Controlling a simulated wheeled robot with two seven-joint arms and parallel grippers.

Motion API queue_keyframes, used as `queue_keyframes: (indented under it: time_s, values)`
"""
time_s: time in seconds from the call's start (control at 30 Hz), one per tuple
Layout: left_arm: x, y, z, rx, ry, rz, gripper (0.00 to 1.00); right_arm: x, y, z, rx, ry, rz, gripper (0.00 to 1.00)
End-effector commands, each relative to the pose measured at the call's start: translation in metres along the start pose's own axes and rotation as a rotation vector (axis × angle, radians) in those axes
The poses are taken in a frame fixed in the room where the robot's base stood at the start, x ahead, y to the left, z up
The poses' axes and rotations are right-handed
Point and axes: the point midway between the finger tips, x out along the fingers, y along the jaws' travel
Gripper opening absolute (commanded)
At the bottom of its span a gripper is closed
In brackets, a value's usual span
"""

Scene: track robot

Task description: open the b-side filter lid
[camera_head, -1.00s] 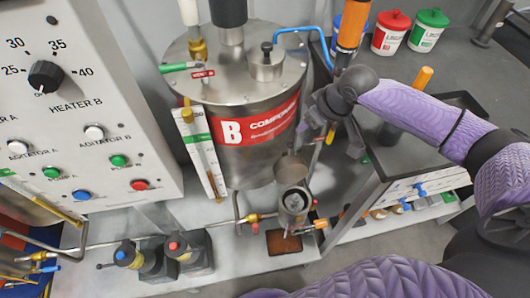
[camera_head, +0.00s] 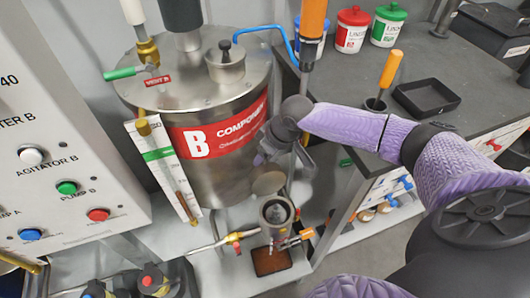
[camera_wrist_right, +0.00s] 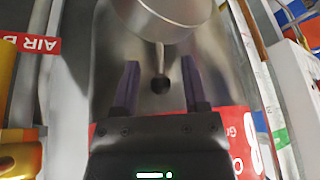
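The B-side filter is a small metal cup (camera_head: 276,212) at the front foot of the tank marked B (camera_head: 225,165). Its dark inside shows from above. A round metal disc, seemingly its lid (camera_head: 268,182), stands tilted up behind the cup's mouth. My right gripper (camera_head: 287,158) is just above the disc, in front of the tank's red label. In the right wrist view its two fingers (camera_wrist_right: 160,85) are apart. A dark ball on a thin stem (camera_wrist_right: 160,84) shows between them, with a gap on both sides. The stem runs to a round metal part (camera_wrist_right: 165,22). My left gripper is out of view.
A control panel (camera_head: 60,150) stands at the left. An orange-topped upright (camera_head: 313,22) rises behind my right wrist. A dark tray (camera_head: 427,97) and an orange-handled tool (camera_head: 390,68) are on the bench at the right. A brown pad (camera_head: 270,260) lies below the filter.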

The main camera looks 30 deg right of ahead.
Motion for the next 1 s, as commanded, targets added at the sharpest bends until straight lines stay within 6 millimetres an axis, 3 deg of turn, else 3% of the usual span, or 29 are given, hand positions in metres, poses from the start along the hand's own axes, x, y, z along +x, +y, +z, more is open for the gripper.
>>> queue_keyframes:
  time_s: [0.03, 0.2, 0.27, 1.0]
  values:
    - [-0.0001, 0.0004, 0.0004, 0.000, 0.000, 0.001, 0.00, -0.0001, 0.0000, 0.0001, 0.000, 0.000, 0.000, 0.45]
    - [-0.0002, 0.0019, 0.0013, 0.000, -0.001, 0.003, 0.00, -0.0001, 0.0001, 0.0002, 0.000, 0.000, 0.000, 0.09]
    - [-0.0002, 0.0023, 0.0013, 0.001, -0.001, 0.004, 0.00, -0.0001, 0.0001, 0.0002, 0.000, -0.001, 0.000, 0.00]
    - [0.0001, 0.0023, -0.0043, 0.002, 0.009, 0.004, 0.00, 0.0000, 0.0000, 0.0005, 0.001, -0.001, 0.000, 0.00]
